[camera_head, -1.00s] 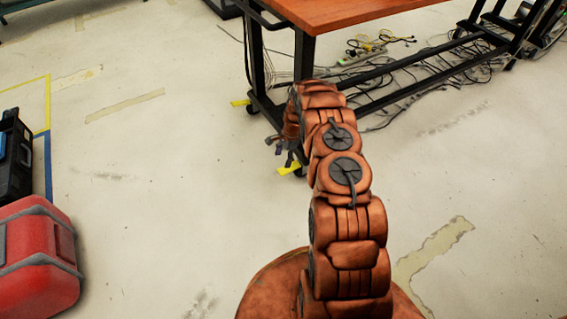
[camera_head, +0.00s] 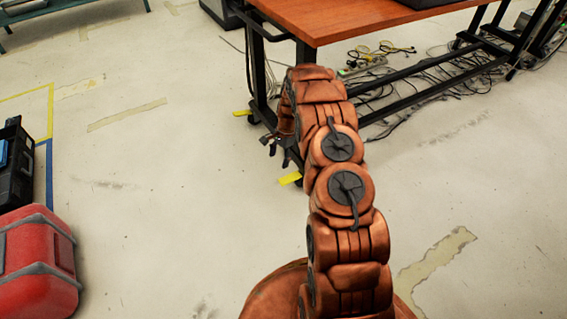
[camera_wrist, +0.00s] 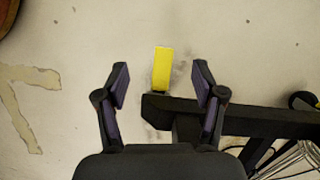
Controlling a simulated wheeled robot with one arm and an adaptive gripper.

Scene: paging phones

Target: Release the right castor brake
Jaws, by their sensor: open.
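The right castor brake is a yellow tab (camera_head: 290,178) low at the near end of the table's black foot bar. In the wrist view this yellow tab (camera_wrist: 162,68) sticks out past the bar's end, between the two finger lines. My gripper (camera_wrist: 161,75) is open, one finger on each side of the tab, with visible gaps and nothing held. I cannot tell its height above the tab. In the head view my gripper (camera_head: 279,147) is small, partly hidden by my arm, just above and left of the tab. The castor is mostly hidden.
Another yellow tab (camera_head: 242,113) sits at the far castor. The wooden table (camera_head: 345,18) has a black frame, with cables (camera_head: 440,88) on the floor beneath. A red case (camera_head: 38,262) and a black toolbox (camera_head: 15,165) stand at left. The floor between is clear.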

